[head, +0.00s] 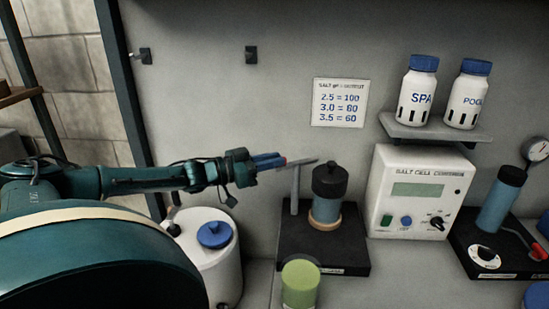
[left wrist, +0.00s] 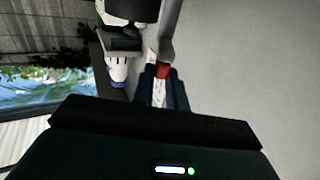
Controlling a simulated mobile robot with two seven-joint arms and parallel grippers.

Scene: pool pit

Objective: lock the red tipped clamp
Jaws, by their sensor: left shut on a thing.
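My left gripper (head: 270,161) is at the upper left of a black clamp base (head: 345,258) in the head view. It is shut on the red-tipped clamp lever (head: 304,163), a thin grey bar. The bar runs right from the fingers, near the top of an upright grey post (head: 295,190). In the left wrist view, the red tip (left wrist: 162,70) lies between the dark fingers of the left gripper (left wrist: 162,88). A teal cylinder with a black cap (head: 329,195) stands upright on the base, right of the post. My right gripper is not in view.
A salt cell controller box (head: 418,218) stands right of the base, below a shelf (head: 435,132) with two white bottles. Further right, another black base holds a cylinder (head: 502,198) and a red handle (head: 523,243). A white drum (head: 206,262) and green-topped jar (head: 301,283) stand in front.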

